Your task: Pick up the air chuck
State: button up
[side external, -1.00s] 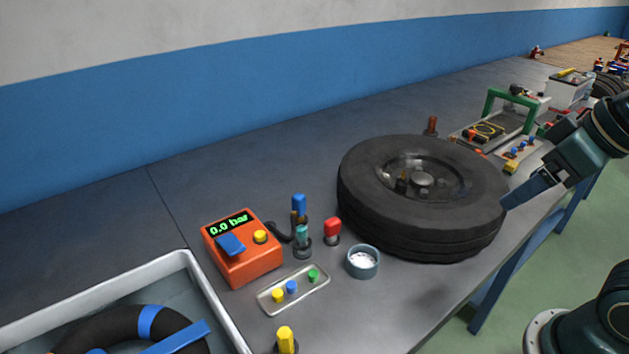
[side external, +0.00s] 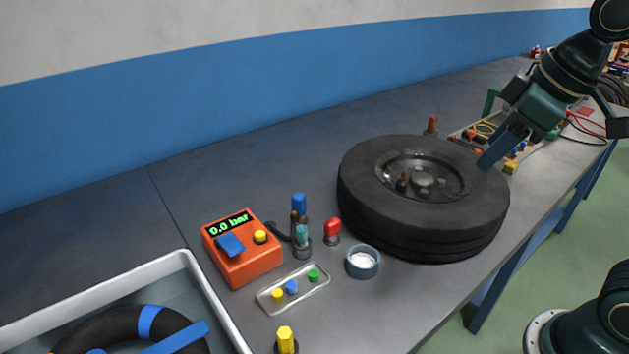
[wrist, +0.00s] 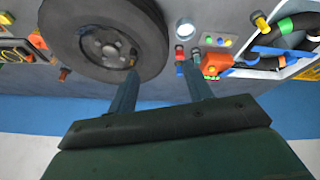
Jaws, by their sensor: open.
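The air chuck (side external: 299,206) appears to be the blue-topped upright piece in a grey-green holder, with a black hose running towards the orange pressure box (side external: 240,252). The box reads 0.0 bar. My gripper (side external: 492,155) is above the far right part of the tyre, well to the right of the chuck. In the wrist view, the two fingers of my gripper (wrist: 162,85) are spread apart with nothing between them. The orange box (wrist: 216,64) shows there just right of the right finger. That finger partly hides the chuck's area.
The tyre (side external: 400,218) lies flat between my gripper and the chuck. Close to the chuck are a red-capped piece (side external: 332,228), a round cup (side external: 362,262) and a small tray (side external: 264,303) of coloured caps. A grey bin (side external: 188,264) stands front left. The back-left bench is clear.

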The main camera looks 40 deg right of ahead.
jog(key=w+a+r+n+g, duration=0.15)
jog(key=w+n, duration=0.35)
jog(key=w, duration=0.5)
jog(key=n+g, duration=0.3)
jog(key=n, duration=1.1)
send_over(299, 195)
notch_tip(299, 195, down, 16)
jog(key=shift+s+a+r, duration=0.15)
jog(key=shift+a, duration=0.05)
jog(key=shift+f, duration=4.3)
jog(key=shift+d+f, duration=0.1)
jog(key=shift+f, duration=2.5)
